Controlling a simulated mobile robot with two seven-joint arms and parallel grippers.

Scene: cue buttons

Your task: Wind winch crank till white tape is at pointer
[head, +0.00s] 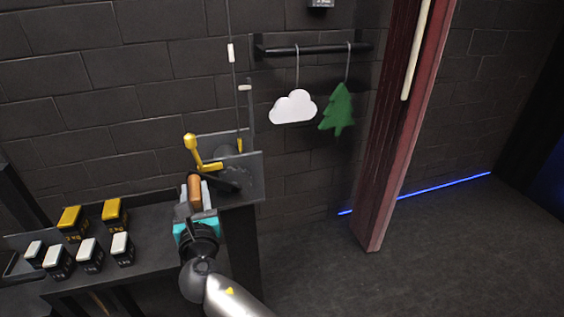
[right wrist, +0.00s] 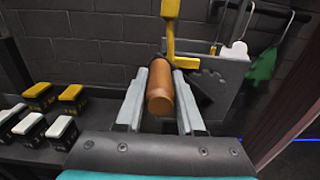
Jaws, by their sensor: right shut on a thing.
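The winch (head: 256,180) is a grey bracket with a dark toothed wheel, at the end of the bench. Its yellow crank arm (head: 206,166) has a yellow knob at one end and a brown handle (head: 194,187) at the other. My right gripper (head: 195,199) is shut on the brown handle, which also shows between the fingers in the right wrist view (right wrist: 160,90). The white tape (head: 231,53) is on the thin line above the winch. A white-tipped pointer (head: 245,87) on a grey post stands lower and slightly right of it. My left gripper is out of view.
Yellow-topped blocks (head: 114,213) and several white-topped blocks (head: 90,253) stand on the bench left of my arm. A white cloud (head: 293,107) and green tree (head: 338,109) hang from a wall rail. A red post (head: 392,130) stands right; floor there is clear.

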